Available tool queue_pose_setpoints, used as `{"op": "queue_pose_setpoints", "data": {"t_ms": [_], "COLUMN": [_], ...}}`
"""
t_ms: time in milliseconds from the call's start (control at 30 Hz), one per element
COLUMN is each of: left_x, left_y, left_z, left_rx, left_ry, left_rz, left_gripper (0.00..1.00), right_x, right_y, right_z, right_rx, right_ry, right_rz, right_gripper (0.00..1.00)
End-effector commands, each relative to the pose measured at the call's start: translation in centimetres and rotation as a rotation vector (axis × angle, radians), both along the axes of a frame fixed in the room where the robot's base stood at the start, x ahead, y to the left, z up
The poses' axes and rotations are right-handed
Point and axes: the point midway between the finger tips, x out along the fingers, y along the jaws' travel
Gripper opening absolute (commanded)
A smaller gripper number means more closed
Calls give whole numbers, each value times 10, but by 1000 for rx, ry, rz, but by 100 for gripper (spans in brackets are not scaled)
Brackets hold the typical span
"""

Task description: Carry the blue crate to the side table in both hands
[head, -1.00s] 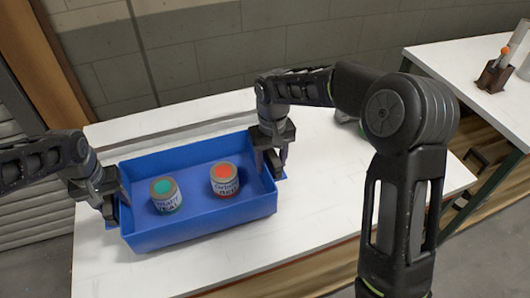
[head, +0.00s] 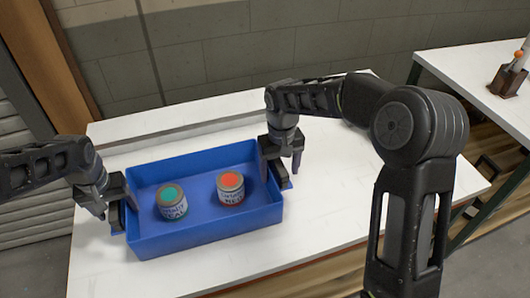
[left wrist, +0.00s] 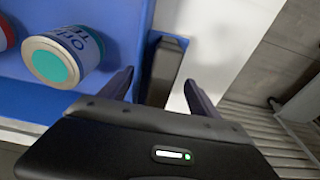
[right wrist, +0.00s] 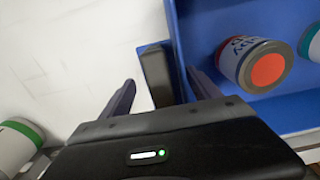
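The blue crate (head: 210,233) sits level on a white-topped table (head: 330,215). Inside stand a can with a teal lid (head: 172,203) and a can with a red lid (head: 231,188). My left gripper (head: 116,211) is at the crate's left end. In the left wrist view its open fingers stand either side of a dark handle (left wrist: 167,70), with gaps. My right gripper (head: 280,175) is at the right end. In the right wrist view its open fingers stand apart around the other dark handle (right wrist: 156,75).
Another white table (head: 465,75) stands at the right with a small brown holder (head: 507,80) on it. A white can with a green band (right wrist: 17,140) shows at the left of the right wrist view. A grey wall (head: 230,60) is behind. Table top right of the crate is mostly clear.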

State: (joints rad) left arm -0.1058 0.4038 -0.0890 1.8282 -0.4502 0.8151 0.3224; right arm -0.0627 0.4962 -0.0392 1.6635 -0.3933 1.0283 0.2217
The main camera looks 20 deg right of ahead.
Motion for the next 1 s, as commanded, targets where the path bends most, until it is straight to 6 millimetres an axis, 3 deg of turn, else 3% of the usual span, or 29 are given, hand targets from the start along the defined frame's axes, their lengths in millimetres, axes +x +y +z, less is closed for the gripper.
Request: {"op": "queue_pose_setpoints", "data": {"t_ms": [200,367,800,1000], "left_x": [0,-1,-14,-17], "left_y": [-2,-2,-2,-1], "left_z": [2,16,99,117], "left_rx": [-2,-2,-2,-1], "left_ry": [-1,-3,-4,-1], "left_rz": [-2,-2,-1,0], "left_gripper": [72,72,72,72], "right_x": [0,0,0,0], "right_y": [2,3,3,3], "right_z": [0,0,0,0], "right_rx": [2,3,3,3], "right_ry": [0,0,0,0], "right_rz": [2,3,4,4], "right_gripper": [72,72,72,72]}}
